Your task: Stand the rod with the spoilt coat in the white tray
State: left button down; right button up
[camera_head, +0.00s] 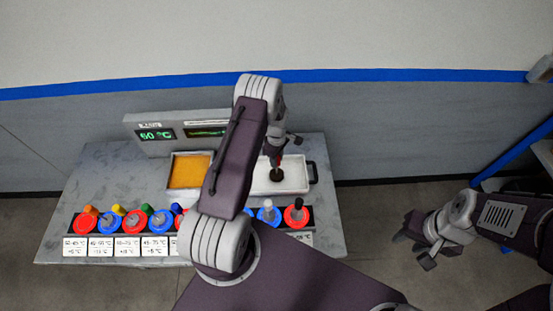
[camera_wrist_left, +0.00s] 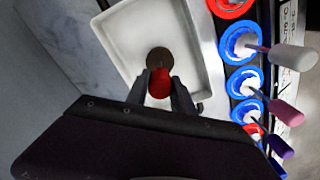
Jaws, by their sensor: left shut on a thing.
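The white tray (camera_head: 296,186) stands at the right of the bench; its pale floor and rim also show in the wrist view (camera_wrist_left: 126,30). My left gripper (camera_head: 279,158) is over the tray, with its two fingers shut on the red part of a rod (camera_wrist_left: 160,84). The rod's dark round end (camera_head: 277,176) is at the tray's floor, inside the rim; I cannot tell for sure whether it touches. The rod looks about upright. The state of its coat is hard to make out. My right gripper (camera_head: 424,244) is off the bench at the right, fingers apart and empty.
A row of red and blue ring holders (camera_head: 85,223) with coloured-topped rods lines the bench front, labels below. My left arm hides its middle. An orange-filled bath (camera_head: 188,171) is left of the tray, before a display reading 60 °C (camera_head: 157,134). Blue bars (camera_head: 520,168) stand far right.

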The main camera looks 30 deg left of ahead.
pick_arm(q)
jog(key=shift+d+f, duration=0.1)
jog(key=shift+f, duration=0.1)
jog(key=c, duration=1.2)
grip_release()
jog(key=shift+o, duration=1.7)
jog(key=shift+r, duration=0.1)
notch_tip(320, 180, up, 7)
jog(key=p, duration=0.4)
